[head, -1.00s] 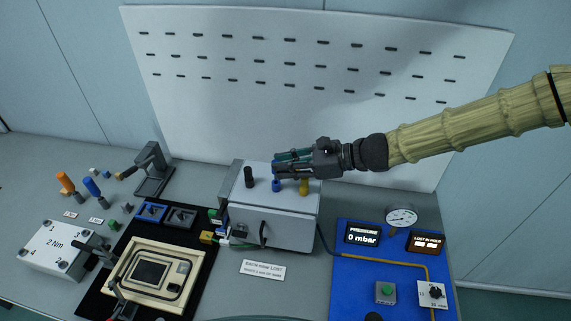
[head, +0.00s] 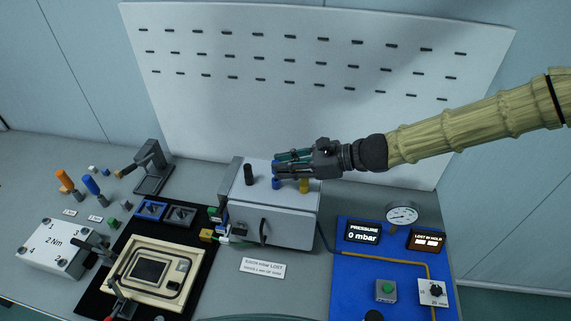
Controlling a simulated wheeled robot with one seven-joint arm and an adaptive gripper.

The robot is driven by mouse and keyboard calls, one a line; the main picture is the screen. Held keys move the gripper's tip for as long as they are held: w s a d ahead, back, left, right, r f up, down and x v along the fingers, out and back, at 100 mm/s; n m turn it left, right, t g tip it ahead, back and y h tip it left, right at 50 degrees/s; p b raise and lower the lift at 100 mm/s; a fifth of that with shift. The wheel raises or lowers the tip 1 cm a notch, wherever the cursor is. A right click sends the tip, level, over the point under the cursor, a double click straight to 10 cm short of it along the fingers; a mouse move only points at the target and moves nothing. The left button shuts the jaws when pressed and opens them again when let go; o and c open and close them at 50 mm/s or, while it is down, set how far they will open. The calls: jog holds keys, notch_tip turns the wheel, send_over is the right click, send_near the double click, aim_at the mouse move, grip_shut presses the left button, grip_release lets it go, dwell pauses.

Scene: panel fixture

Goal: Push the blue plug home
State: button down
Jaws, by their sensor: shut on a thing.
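The blue plug (head: 276,184) stands on top of a grey box (head: 272,225), between a black plug (head: 249,174) and a yellow plug (head: 304,186). My gripper (head: 278,168) reaches in from the right, just above the box top, with its fingers at the blue plug's upper part. It is shut on the blue plug. The fingers hide most of the plug's top, and I cannot tell how deep its lower end sits.
A blue board (head: 350,275) with a pressure display, gauge and green button lies to the right. A black mat with a cream frame (head: 123,270) lies front left. Orange and blue-handled tools (head: 92,186) stand at the far left. A white slotted panel (head: 310,80) rises behind.

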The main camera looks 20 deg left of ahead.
jog(key=shift+f+b, duration=0.7)
jog(key=shift+f, duration=0.7)
jog(key=c, duration=1.3)
grip_release()
jog(key=shift+o, duration=0.2)
jog(key=v, duration=1.2)
